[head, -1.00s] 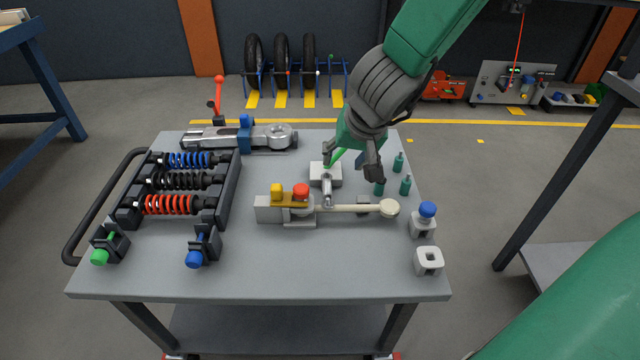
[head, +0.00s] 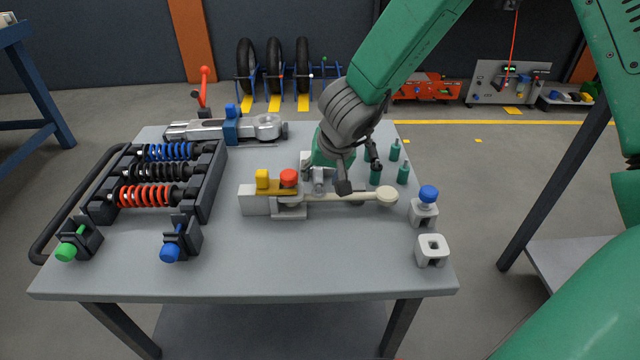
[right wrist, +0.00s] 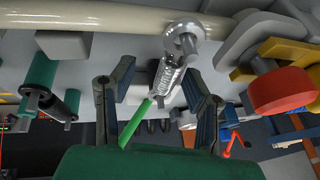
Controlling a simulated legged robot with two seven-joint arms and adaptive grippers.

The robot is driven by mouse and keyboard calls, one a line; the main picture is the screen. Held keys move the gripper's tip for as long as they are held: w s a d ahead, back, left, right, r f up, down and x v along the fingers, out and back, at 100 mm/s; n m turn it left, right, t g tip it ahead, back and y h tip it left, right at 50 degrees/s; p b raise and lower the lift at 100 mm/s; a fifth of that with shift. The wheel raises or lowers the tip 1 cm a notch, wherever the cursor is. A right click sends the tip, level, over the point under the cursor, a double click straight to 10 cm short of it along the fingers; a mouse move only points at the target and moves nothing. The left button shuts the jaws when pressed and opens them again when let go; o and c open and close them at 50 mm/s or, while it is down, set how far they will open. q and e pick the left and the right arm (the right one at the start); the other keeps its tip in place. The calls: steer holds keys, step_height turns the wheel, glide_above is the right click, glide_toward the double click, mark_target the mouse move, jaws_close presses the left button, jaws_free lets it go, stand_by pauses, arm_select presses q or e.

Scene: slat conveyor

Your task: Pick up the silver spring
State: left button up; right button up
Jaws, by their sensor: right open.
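The silver spring (right wrist: 168,80) is a bright coil with a round silver eye at its upper end and a green rod at its lower end, in the right wrist view. In the head view only a small silver part (head: 320,182) shows, mostly hidden behind my gripper. My left gripper is in neither current view.
The cream bar (head: 350,197) lies close to my fingers, beside a red knob (head: 289,178) and yellow block (head: 263,180). A black rack (head: 208,190) holds blue, black and red springs.

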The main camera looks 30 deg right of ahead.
steer(key=shift+a+r, duration=0.25)
steer(key=shift+a, duration=0.25)
jaws_close()
arm_select(q)
steer(key=shift+a, duration=0.35)
